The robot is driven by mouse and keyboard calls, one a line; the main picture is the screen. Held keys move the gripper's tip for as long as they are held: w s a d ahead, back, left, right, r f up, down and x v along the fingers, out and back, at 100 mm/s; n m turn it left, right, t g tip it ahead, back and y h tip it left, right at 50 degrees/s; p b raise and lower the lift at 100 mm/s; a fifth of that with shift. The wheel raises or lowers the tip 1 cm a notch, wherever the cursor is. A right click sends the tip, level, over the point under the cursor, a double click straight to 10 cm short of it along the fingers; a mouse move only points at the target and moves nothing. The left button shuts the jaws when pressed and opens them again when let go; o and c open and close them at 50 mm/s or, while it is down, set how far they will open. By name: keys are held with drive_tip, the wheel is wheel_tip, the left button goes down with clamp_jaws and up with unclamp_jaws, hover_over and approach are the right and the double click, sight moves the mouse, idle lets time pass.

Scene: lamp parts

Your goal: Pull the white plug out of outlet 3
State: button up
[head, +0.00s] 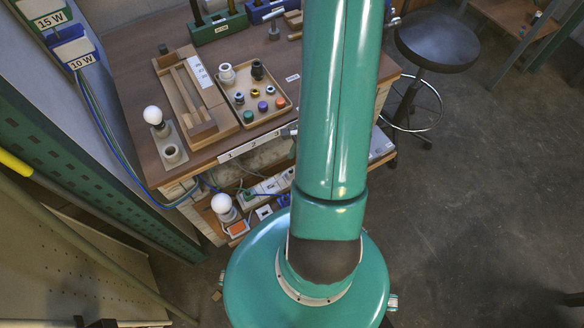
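A white label strip (252,146) with the numbers 1, 2 and 3 runs along the front edge of the wooden bench. Below it, on a lower shelf, is a pale outlet strip (268,187) with small plugs and cables, one of them green. White pieces show toward its right end, near my arm, but they are too small to tell which is the white plug or whether it sits in outlet 3. My green arm crosses the middle of the view and covers part of the bench's right side. My gripper is not visible.
On the bench stand a white bulb (153,115) in a holder, a wooden tray of small coloured parts (259,94) and a slotted wooden fixture (188,97). Another bulb (222,204) stands low, left of the outlet strip. A black stool (437,42) stands right; open floor lies beyond.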

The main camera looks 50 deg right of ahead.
sight(292, 170)
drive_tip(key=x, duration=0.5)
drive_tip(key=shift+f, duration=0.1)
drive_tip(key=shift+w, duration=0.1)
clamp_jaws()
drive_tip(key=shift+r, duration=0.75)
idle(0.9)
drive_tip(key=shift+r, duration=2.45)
